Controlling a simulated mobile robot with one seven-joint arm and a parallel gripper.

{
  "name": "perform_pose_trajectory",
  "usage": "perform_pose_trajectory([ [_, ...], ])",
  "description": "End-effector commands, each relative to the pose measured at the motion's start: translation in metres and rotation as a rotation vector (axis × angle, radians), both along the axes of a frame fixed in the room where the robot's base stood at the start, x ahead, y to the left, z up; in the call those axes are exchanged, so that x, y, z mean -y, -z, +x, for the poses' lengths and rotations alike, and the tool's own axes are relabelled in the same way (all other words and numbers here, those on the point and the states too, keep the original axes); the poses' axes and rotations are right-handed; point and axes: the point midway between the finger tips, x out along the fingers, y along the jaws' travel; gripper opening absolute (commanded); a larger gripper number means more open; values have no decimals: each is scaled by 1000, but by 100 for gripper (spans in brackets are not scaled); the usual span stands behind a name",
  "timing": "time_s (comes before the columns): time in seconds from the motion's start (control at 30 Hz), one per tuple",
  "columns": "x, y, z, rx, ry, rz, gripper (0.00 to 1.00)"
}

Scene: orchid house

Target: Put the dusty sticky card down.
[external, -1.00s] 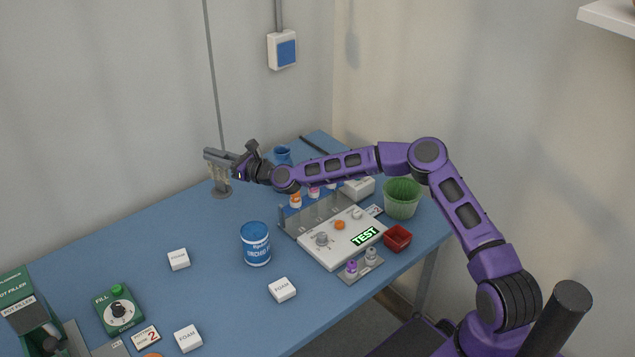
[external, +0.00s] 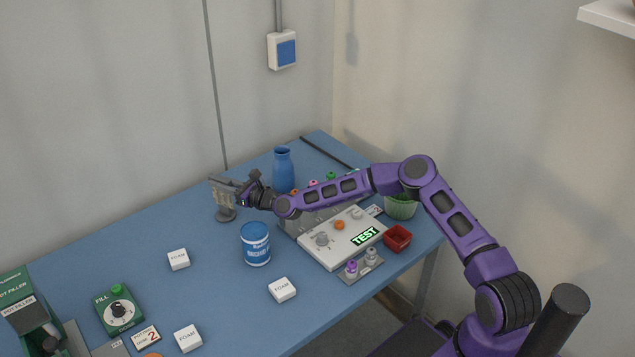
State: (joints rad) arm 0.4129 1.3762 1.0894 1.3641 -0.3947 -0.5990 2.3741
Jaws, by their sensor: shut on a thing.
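My gripper (external: 222,183) is at the back left of the blue table, its fingers pointing left. It is shut on the dusty sticky card (external: 222,197), a small tan-grey card with specks that hangs below the fingers. A dark round foot (external: 226,215) shows under the card and moves with it. The card looks upright. The foot is at or just above the table top; I cannot tell whether it touches. The fingers hide the card's upper part.
A blue bottle (external: 283,170) stands behind my wrist. A blue-and-white tin (external: 255,244) stands in front of the card. A test panel (external: 340,240) lies right. The table (external: 150,225) is bare left of the card.

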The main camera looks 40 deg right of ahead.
Motion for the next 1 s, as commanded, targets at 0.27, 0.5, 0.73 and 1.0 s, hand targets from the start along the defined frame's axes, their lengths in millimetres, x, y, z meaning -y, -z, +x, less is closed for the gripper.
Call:
perform_pose_trajectory([
  [0.27, 0, 1, 0, 0, 0, 0, 52],
  [0.5, 0, 0, 0, 0, 0, 0, 52],
  [0.73, 7, -1, -15, -1, 0, 1, 52],
  [1.0, 22, -1, -51, -2, 1, 1, 52],
])
